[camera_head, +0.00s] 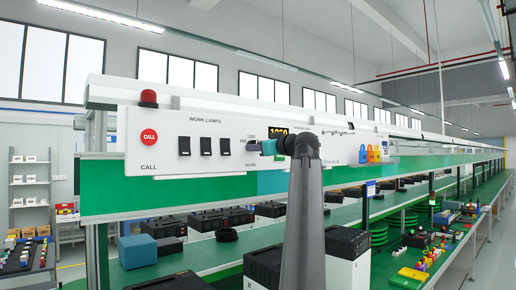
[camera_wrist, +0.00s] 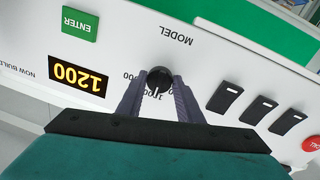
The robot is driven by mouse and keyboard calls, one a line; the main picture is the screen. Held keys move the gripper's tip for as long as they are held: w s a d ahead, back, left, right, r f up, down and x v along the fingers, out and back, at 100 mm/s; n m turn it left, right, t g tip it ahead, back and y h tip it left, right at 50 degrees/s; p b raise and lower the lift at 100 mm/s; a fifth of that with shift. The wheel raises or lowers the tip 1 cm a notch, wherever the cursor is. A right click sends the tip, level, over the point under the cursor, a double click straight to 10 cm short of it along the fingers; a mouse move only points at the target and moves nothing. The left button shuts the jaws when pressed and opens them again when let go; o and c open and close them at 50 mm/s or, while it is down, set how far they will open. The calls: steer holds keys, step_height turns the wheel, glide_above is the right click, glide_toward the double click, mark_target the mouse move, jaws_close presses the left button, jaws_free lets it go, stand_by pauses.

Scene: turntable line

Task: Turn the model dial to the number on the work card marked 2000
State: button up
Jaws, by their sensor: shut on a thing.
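The model dial (camera_wrist: 160,77) is a round black knob with a white pointer line on the white panel, seen upside down in the wrist view. My gripper (camera_wrist: 158,88) has its two grey fingers shut on either side of the dial. The pointer shows between the fingers, toward the gripper's palm; the printed numbers around it are partly covered. An amber display (camera_wrist: 78,76) reads 1200, and a green ENTER button (camera_wrist: 80,24) is beside it. In the head view my gripper (camera_head: 268,147) is at the panel and hides the dial. I cannot make out a work card marked 2000.
Black lamp switches (camera_head: 206,146) and a red CALL button (camera_head: 149,136) are left of the gripper on the panel (camera_head: 160,120). Several coloured padlock-shaped items (camera_head: 374,153) hang to the right. Below, a green bench holds black boxes and a blue box (camera_head: 137,250).

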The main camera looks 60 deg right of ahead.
steer(key=shift+m, duration=0.4)
steer(key=shift+r+m+g+y+b, duration=0.15)
steer(key=shift+m+y+b, duration=0.15)
steer(key=shift+m, duration=2.8)
steer(key=shift+f+m+g+y+b, duration=0.15)
steer(key=shift+m+y+b, duration=0.15)
steer(key=shift+m, duration=2.8)
steer(key=shift+r, duration=0.1)
steer(key=o, duration=1.1)
steer(key=shift+a, duration=0.1)
